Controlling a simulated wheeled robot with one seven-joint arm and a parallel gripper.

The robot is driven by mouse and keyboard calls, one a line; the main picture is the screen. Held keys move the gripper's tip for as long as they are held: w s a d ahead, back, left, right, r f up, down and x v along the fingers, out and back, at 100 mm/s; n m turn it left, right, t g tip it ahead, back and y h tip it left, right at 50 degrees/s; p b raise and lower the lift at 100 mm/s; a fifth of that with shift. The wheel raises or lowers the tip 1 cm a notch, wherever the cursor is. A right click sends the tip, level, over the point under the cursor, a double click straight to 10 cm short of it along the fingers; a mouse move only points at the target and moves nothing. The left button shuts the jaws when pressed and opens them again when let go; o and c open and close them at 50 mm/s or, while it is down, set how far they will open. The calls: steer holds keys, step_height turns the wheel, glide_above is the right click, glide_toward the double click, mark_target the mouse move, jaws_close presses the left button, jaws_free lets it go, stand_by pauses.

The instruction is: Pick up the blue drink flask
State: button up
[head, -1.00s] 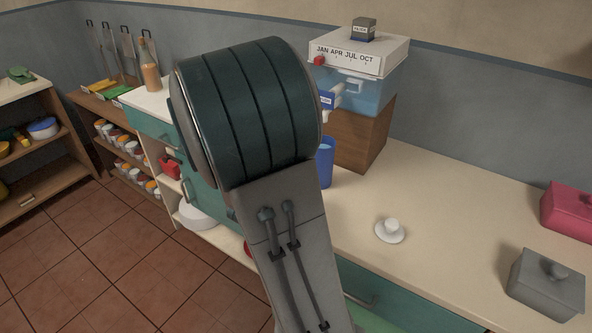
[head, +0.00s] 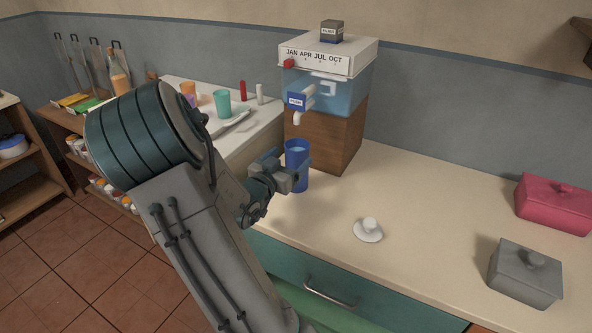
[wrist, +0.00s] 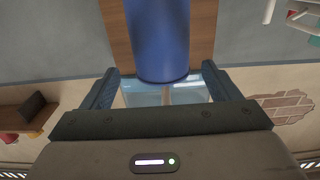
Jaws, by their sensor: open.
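The blue drink flask (head: 300,158) stands upright on the counter, in front of the wooden block under the water dispenser. Its top is open, with a lighter blue inside. My gripper (head: 284,169) is at the flask's left side in the head view, its open fingers at the flask's body and partly covering it. In the wrist view the picture is upside down, and the flask (wrist: 158,35) shows between my two spread fingers. I cannot tell whether either finger touches it.
The water dispenser (head: 318,90) sits on a wooden block (head: 335,138) close behind the flask. A small white knobbed lid (head: 368,230), a grey lidded box (head: 525,275) and a pink lidded box (head: 553,203) stand to the right. Cups stand on the white surface behind my arm.

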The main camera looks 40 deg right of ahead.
mark_target(303, 143)
steer(key=shift+x, duration=2.65)
jaws_close()
steer(key=shift+r, duration=0.1)
